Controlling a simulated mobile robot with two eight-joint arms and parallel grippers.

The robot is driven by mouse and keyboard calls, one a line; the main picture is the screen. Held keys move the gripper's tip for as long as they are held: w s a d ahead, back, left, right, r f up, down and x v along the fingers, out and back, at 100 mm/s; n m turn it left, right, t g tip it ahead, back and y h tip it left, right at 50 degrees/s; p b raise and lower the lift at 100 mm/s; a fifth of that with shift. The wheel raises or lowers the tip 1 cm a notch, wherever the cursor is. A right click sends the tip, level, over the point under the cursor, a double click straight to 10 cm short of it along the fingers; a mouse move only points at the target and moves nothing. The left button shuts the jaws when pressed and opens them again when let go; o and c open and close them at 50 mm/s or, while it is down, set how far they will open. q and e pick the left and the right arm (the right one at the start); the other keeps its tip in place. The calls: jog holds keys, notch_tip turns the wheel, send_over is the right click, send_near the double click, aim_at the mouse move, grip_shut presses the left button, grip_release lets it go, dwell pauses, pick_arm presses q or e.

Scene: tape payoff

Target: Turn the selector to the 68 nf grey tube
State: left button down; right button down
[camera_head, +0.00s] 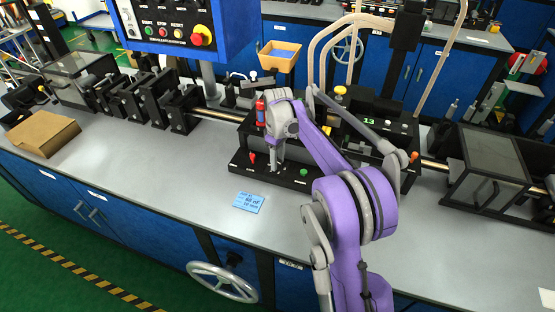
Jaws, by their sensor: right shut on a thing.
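My right arm (340,185) comes in from the lower right, and its gripper (276,164) points down at the front of a black control box (325,182) on the bench. The gripper is shut on what seems to be the selector knob there; the fingers hide it, so its pointing direction cannot be read. A red knob (252,157) stands just left of the gripper and a green button (303,172) to its right. A blue card (248,202) with small print, hard to read, lies on the bench in front. My left gripper is not in view.
A blue panel with buttons and a red emergency stop (201,36) hangs at upper left. A brown box (42,133) lies at the far left. The grey bench top (150,175) is clear at front left.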

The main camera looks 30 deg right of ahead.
jog(key=shift+n, duration=2.1)
jog(key=c, duration=0.5)
grip_release()
jog(key=shift+r, duration=0.1)
notch_tip(320, 180, up, 11)
jog(key=shift+p, duration=0.45)
jog(key=shift+w+d, duration=0.1)
